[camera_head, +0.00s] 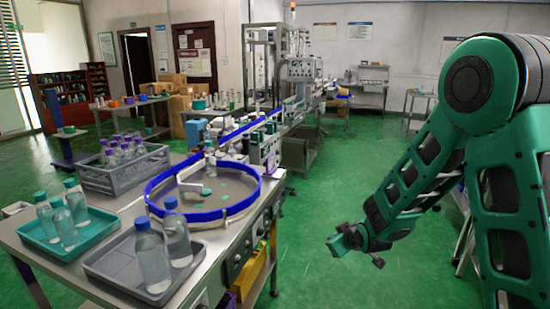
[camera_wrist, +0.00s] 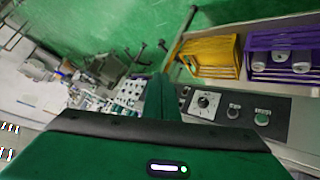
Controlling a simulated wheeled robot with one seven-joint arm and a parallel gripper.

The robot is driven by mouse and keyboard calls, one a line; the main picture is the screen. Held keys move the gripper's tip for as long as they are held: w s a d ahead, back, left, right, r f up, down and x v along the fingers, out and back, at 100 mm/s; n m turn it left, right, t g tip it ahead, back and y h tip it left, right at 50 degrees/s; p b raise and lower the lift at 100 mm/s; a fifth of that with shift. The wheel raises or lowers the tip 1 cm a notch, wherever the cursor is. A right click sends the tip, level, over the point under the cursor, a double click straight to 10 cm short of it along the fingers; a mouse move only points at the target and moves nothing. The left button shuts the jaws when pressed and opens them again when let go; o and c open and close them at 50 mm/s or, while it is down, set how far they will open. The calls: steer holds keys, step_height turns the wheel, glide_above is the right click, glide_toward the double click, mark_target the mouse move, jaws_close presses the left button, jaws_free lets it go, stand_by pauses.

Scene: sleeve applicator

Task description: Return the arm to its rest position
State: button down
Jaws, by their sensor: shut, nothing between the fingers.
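My arm comes in from the right side of the head view, bent at its elbow, and hangs over the green floor to the right of the workbench. My gripper (camera_head: 344,241) is at its lower left end, apart from the bench and everything else. It is shut with nothing in it. In the wrist view my gripper (camera_wrist: 160,98) points past the bench's control panel (camera_wrist: 232,108), and its dark green body covers the lower part of the picture.
The workbench (camera_head: 120,216) on the left holds a blue-rimmed round feeder (camera_head: 258,195), a grey tray (camera_head: 112,262) with bottles, a teal tray (camera_head: 98,238) and a grey crate (camera_head: 108,180). A yellow bin (camera_head: 250,281) sits under its edge. The green floor (camera_head: 330,180) between bench and arm is clear.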

steer(key=s+d+r+m+g+h, duration=0.2)
steer(key=s+d+r+m, duration=0.15)
steer(key=s+d, duration=0.55)
steer(key=s+d+r+m+g+h, duration=0.2)
steer(key=s+d+r+m+g, duration=0.15)
steer(key=s+d, duration=0.6)
steer(key=s+d+r+m+g+y, duration=0.1)
steer(key=s+r+m+g, duration=0.1)
steer(key=s, duration=1)
steer(key=s+d+r+m+g+y, duration=0.1)
steer(key=s+d+r+m+g, duration=0.1)
steer(key=s, duration=1)
steer(key=shift+s+d+r+m, duration=0.15)
steer(key=shift+s+r+m, duration=0.2)
steer(key=shift+r+m, duration=0.6)
steer(key=shift+f+m, duration=0.25)
steer(key=shift+w+f+g, duration=0.25)
steer(key=shift+w, duration=0.4)
